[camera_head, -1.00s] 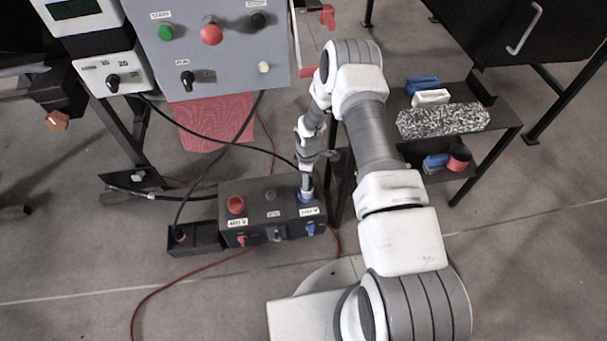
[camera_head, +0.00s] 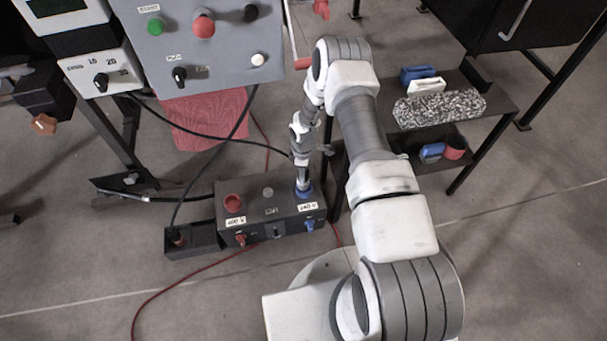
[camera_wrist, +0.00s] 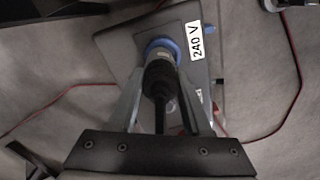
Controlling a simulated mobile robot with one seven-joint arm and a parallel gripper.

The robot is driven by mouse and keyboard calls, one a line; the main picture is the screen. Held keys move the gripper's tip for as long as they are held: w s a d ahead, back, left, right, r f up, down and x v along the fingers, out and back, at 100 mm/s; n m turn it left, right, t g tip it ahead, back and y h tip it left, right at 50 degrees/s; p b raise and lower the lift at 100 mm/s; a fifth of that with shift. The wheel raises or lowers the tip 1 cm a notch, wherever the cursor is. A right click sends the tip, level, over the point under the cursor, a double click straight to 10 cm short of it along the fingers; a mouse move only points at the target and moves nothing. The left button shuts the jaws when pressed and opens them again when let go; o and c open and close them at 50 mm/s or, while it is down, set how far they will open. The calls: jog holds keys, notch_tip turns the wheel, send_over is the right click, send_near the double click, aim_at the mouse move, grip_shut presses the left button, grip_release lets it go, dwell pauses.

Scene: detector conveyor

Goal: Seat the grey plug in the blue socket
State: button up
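The dark power box (camera_head: 250,206) stands on the floor with a red socket (camera_head: 233,202) at left and the blue socket (camera_head: 304,193) at right. In the wrist view the blue socket (camera_wrist: 160,43) shows as a ring beside a "240 V" label. The grey plug (camera_wrist: 160,56), with a black rear body and cable, stands at the blue socket, its front within the ring. How deep it sits cannot be told. My gripper (camera_wrist: 162,82) is shut on the plug's body, one finger on each side. In the head view my gripper (camera_head: 303,180) points down over the blue socket.
A grey control panel (camera_head: 215,45) with buttons stands behind the box. A black holder (camera_head: 192,240) with another plug sits left of it. Black cables and a red cable run across the floor. A shelf (camera_head: 490,125) with several items stands at right.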

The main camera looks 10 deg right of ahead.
jog(key=shift+s+d+r+p, duration=0.15)
jog(key=shift+r+p, duration=0.7)
jog(key=shift+r, duration=0.8)
jog(key=shift+s+a+r+p, duration=0.1)
jog(key=shift+r+p, duration=0.7)
jog(key=shift+r, duration=0.85)
